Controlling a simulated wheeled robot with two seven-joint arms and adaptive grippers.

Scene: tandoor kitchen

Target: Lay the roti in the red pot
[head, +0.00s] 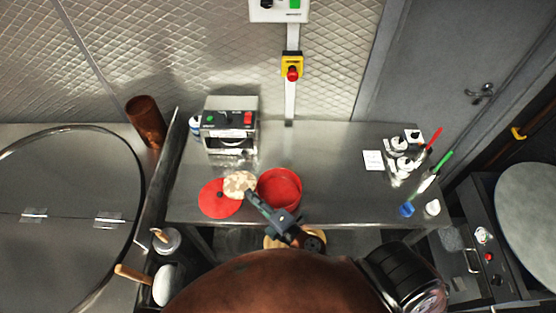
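The roti (238,183) is a pale tan, browned flat round in the head view. It shows between a flat red disc and the red pot (281,189), overlapping the disc's upper right edge. The pot is round and open-topped, standing on the steel counter. My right gripper (250,195) reaches in from the lower right, past the pot's front left side. Its fingertips are at the roti's lower right edge and look shut on it. How far the roti is above the counter is hard to tell. My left gripper is not in view.
The red disc (218,199) lies left of the pot. A grey machine (230,126) stands behind. Small containers and coloured-handled tools (404,158) stand at the counter's right, near a white card (373,160). The counter (325,160) right of the pot is clear.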

